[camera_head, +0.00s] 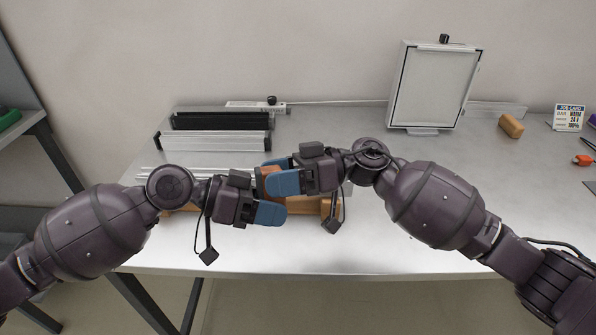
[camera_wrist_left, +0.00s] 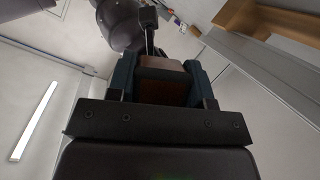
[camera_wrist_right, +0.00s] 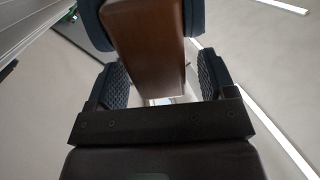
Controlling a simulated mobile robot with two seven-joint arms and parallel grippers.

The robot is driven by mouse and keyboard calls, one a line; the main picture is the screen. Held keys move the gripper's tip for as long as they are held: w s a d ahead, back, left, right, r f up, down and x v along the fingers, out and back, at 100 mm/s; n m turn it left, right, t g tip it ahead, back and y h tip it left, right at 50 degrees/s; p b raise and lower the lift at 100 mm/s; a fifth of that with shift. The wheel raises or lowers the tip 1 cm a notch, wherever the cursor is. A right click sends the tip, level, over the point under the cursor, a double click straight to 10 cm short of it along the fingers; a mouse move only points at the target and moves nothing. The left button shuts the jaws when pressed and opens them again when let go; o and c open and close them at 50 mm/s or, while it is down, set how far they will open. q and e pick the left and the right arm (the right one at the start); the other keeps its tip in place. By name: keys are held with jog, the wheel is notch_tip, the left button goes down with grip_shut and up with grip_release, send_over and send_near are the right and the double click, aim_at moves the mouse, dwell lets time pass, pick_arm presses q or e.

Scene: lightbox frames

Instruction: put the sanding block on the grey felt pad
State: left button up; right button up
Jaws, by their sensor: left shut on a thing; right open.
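A brown block, seemingly the sanding block (camera_head: 269,177), is up between my two grippers above the table. My left gripper (camera_head: 263,197) is shut on it; in the left wrist view the block (camera_wrist_left: 162,88) sits between the blue fingers. My right gripper (camera_head: 284,174) is open and faces it from the right. In the right wrist view the block's free end (camera_wrist_right: 150,60) reaches between the open right fingers, with a gap visible on the right side. I cannot make out the grey felt pad; my grippers hide part of the table.
A wooden piece (camera_head: 325,206) lies partly hidden beneath the grippers. Black and silver rails (camera_head: 212,141) lie behind at left. A framed light panel (camera_head: 434,88), a tan block (camera_head: 511,126) and a job card (camera_head: 568,117) stand at back right. The front table strip is clear.

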jog(key=shift+s+a, duration=0.2)
jog(key=shift+a, duration=0.3)
jog(key=c, duration=0.8)
pick_arm(q)
jog(key=o, duration=1.1)
pick_arm(e)
jog(key=c, duration=0.3)
